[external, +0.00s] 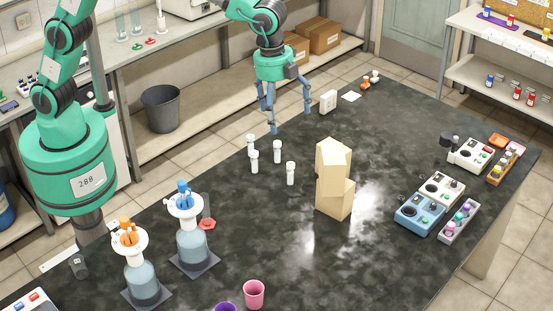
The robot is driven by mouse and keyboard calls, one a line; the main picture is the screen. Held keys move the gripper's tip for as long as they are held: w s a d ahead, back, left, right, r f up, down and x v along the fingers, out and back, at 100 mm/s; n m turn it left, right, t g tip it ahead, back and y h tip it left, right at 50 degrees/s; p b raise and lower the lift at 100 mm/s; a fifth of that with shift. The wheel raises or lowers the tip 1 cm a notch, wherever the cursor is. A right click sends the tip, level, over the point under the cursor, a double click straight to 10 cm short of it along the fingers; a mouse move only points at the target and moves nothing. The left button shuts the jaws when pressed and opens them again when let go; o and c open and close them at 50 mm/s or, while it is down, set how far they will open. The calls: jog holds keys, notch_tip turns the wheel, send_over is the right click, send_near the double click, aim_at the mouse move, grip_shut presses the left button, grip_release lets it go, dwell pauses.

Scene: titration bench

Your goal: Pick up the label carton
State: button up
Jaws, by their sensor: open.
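No label can be read on any box, so I cannot tell for certain which is the label carton. A small white upright box (328,101) stands near the back edge of the dark bench, just right of my gripper. Two tan cartons (334,182) are stacked slightly askew near the bench's middle. My gripper (291,117) points down over the back edge of the bench. Its blue fingers are spread wide, with nothing between them. It is apart from both the white box and the tan cartons.
Several white-capped vials (278,151) stand front-left of my gripper. A white card (351,97) and small orange and white items (370,80) lie right of the white box. Instruments (419,214) line the right edge. Flasks (193,247) stand front-left.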

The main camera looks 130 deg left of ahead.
jog(key=w+a+f+m+p, duration=0.1)
jog(key=w+a+f+p, duration=0.15)
jog(key=a+f, duration=0.6)
jog(key=m+g+p, duration=0.1)
send_over(329, 154)
jog(key=shift+h, duration=0.3)
notch_tip(329, 154, down, 6)
jog(key=shift+d+r, duration=0.1)
jog(key=shift+r, duration=0.05)
jog(key=shift+f, duration=0.3)
jog(key=shift+f+p, duration=0.45)
jog(key=shift+f, duration=3.7)
jog(key=shift+f+p, duration=0.55)
jog(key=shift+f, duration=2.05)
